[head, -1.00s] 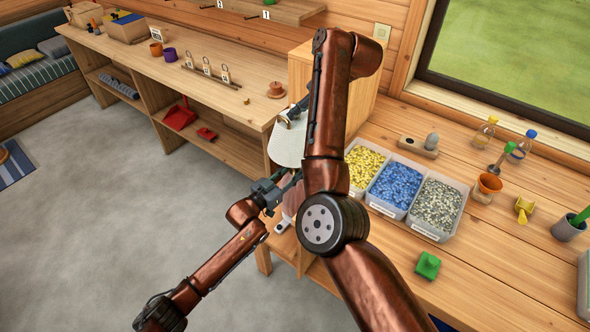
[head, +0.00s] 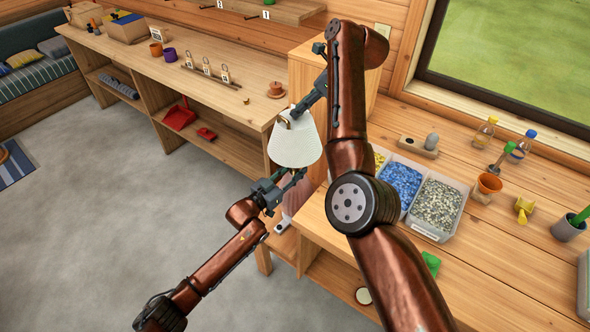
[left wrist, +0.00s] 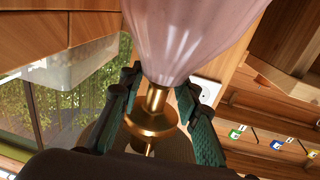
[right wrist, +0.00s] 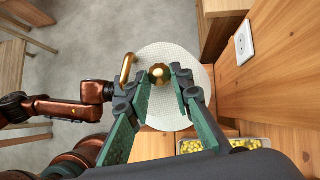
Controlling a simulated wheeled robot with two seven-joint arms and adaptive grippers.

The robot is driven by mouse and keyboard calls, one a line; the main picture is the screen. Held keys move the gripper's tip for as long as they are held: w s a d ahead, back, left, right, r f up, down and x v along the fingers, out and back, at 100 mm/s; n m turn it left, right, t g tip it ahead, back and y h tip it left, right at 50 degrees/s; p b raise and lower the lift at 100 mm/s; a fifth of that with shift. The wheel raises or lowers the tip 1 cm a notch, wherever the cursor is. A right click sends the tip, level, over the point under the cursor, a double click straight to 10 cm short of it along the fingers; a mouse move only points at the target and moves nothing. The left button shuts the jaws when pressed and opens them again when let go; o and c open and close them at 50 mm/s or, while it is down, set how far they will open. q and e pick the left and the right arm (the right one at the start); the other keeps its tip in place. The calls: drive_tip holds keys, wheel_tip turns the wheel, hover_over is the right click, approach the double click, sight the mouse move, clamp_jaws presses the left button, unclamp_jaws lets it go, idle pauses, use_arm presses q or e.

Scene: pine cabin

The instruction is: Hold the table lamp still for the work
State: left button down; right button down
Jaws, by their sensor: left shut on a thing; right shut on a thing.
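The table lamp has a white shade (head: 295,148) and a pink body (head: 297,195), standing at the gap between the two benches in the head view. My left gripper (head: 272,190) reaches in below the shade. In the left wrist view its fingers (left wrist: 157,88) are shut around the brass neck (left wrist: 150,118), beside the pink body (left wrist: 190,35). My right gripper (head: 300,115) comes from above the shade. In the right wrist view its fingers (right wrist: 163,78) are shut on the brass knob (right wrist: 159,72) atop the shade. The lamp's foot is mostly hidden.
A wooden cabinet (head: 305,75) stands close behind the lamp. Bins of yellow, blue and grey (head: 436,203) pieces sit on the right bench, partly behind my right arm. A brass hook (right wrist: 127,68) is beside the knob. Open grey floor (head: 110,210) lies to the left.

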use_arm(q)
drive_tip(key=shift+a+f, duration=0.1)
drive_tip(key=shift+f, duration=0.55)
use_arm(e)
drive_tip(key=shift+f, duration=0.1)
drive_tip(key=shift+s+a+m+t+h, duration=0.2)
drive_tip(key=shift+m+t+h, duration=0.3)
drive_tip(key=shift+m, duration=0.6)
drive_tip(key=c, duration=1.6)
unclamp_jaws()
drive_tip(key=shift+d, duration=0.1)
drive_tip(key=v, duration=1.2)
drive_tip(key=shift+s+d, duration=0.1)
use_arm(q)
drive_tip(key=c, duration=1.7)
unclamp_jaws()
drive_tip(key=o, duration=0.3)
drive_tip(key=shift+r, duration=0.35)
